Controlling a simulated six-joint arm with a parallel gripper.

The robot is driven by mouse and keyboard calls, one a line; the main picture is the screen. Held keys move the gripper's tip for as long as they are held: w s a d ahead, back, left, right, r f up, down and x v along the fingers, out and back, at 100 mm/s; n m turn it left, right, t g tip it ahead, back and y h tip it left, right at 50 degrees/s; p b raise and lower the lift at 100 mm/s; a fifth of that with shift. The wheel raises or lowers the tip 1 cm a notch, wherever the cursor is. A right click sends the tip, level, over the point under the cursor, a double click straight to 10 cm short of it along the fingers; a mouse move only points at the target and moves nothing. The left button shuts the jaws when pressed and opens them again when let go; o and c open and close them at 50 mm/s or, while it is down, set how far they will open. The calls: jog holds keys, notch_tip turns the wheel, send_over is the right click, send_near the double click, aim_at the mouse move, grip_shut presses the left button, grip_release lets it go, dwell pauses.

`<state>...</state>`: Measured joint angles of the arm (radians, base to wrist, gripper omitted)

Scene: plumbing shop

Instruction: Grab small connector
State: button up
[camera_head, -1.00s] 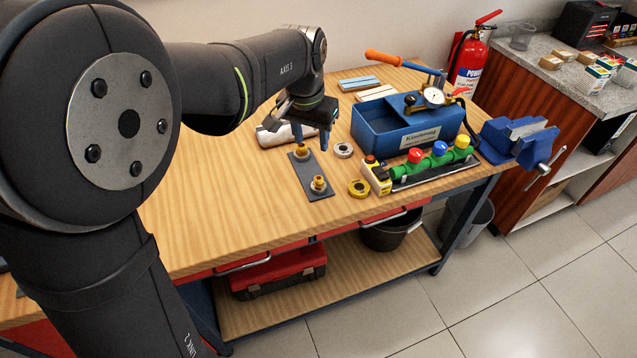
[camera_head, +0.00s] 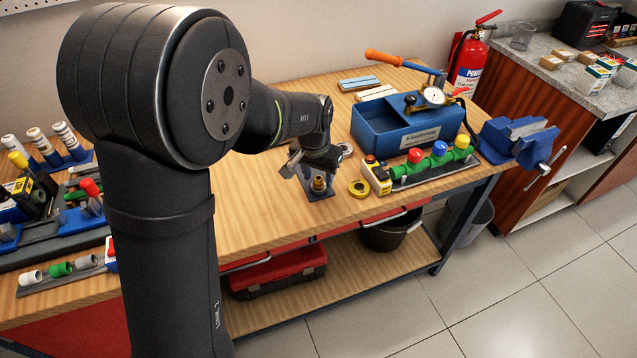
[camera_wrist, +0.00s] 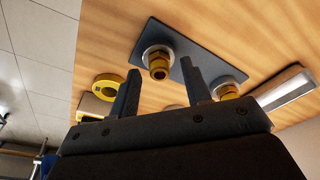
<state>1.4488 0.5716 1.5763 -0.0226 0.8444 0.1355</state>
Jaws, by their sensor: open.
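Two brass connectors stand on a dark plate. One connector (camera_head: 318,184) is plain in the head view, near the plate's front end. In the wrist view the nearer-to-centre brass connector (camera_wrist: 158,64) shows between and beyond my fingers, and the other brass connector (camera_wrist: 226,91) is partly behind the right finger. The dark plate (camera_wrist: 205,60) lies on the wooden bench. My gripper (camera_wrist: 160,82) is open and empty, with a finger to each side of the central connector in the picture. In the head view my wrist hides the plate's far end. I cannot tell which connector is smaller.
A yellow tape roll (camera_head: 358,188) lies right of the plate. Beyond it stand a rail of green valves (camera_head: 437,160) and a blue pressure-test tank (camera_head: 385,125). Several fittings racks (camera_head: 62,270) occupy the left bench. The front middle of the bench is clear.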

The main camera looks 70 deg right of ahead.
grip_shut()
jog(key=shift+r, duration=0.1)
